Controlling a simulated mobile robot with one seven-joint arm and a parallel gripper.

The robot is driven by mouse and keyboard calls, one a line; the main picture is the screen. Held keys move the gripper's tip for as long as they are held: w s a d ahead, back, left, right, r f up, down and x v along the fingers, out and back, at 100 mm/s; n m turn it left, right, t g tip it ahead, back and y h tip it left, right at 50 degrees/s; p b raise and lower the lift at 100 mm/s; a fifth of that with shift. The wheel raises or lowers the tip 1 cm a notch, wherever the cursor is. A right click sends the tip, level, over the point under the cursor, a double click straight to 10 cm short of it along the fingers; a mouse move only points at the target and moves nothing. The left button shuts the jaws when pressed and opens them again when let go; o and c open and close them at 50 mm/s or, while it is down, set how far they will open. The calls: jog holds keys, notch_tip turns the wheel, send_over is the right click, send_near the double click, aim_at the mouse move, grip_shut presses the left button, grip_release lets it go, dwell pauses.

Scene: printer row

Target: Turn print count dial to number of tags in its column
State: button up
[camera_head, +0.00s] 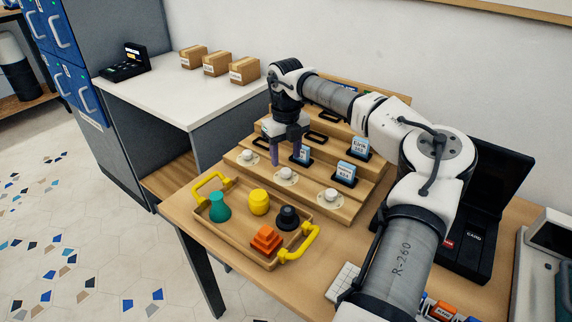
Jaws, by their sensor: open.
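Three white print count dials sit on pale round plates along the lowest front step of a wooden stepped rack: a left dial (247,157), a middle dial (286,174) and a right dial (331,196). Tags with blue printing stand in black holders: an upper right tag (358,148), a lower right tag (346,172) and a middle tag (304,154) partly behind a finger. My gripper (290,156) points down with its purple fingers apart, just above and behind the middle dial. I cannot tell whether it touches anything. My arm hides part of the upper rack.
A wooden tray (222,235) with yellow handles holds teal, yellow, black and orange pieces in front of the rack. An open black case (479,225) stands at right. A white side table (157,99) holds three cardboard boxes (216,63).

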aim_at(286, 170)
notch_tip(286, 170, up, 9)
dwell(0.3)
jog(key=shift+r, duration=0.1)
